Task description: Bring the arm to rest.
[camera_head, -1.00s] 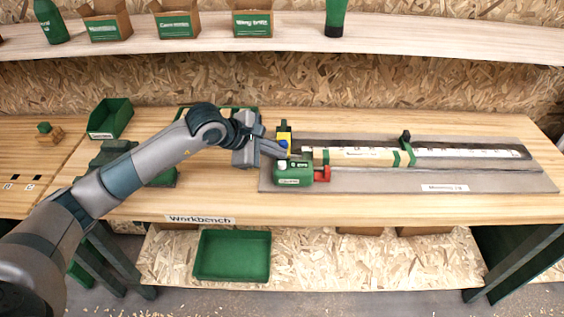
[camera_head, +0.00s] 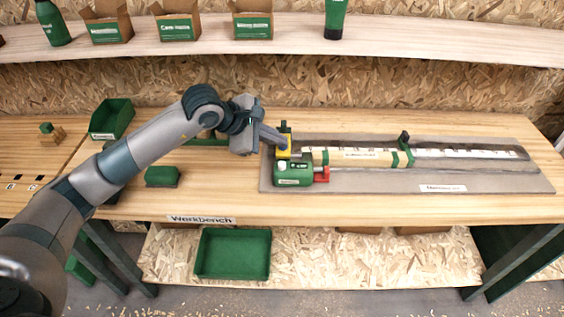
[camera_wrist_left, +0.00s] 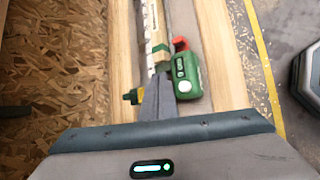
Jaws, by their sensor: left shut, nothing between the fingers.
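My left gripper (camera_head: 277,137) is shut and empty. It is above the left end of the grey measuring station (camera_head: 360,183), close to a yellow and dark block (camera_head: 284,148) there. In the left wrist view the shut fingers (camera_wrist_left: 157,98) point at the same end, beside a green device (camera_wrist_left: 185,76). The green device (camera_head: 293,173) with a red part (camera_head: 321,174) sits on the station's front left. A pale wooden piece with green bands (camera_head: 355,157) lies along the ruler strip (camera_head: 465,153). My right gripper is not in view.
On the workbench (camera_head: 230,205) are a green bin (camera_head: 111,119) and a green block (camera_head: 162,177), left of the station. A shelf (camera_head: 410,42) with boxes and bottles runs behind. A green tray (camera_head: 232,254) stands on the lower shelf. The bench front between block and station is clear.

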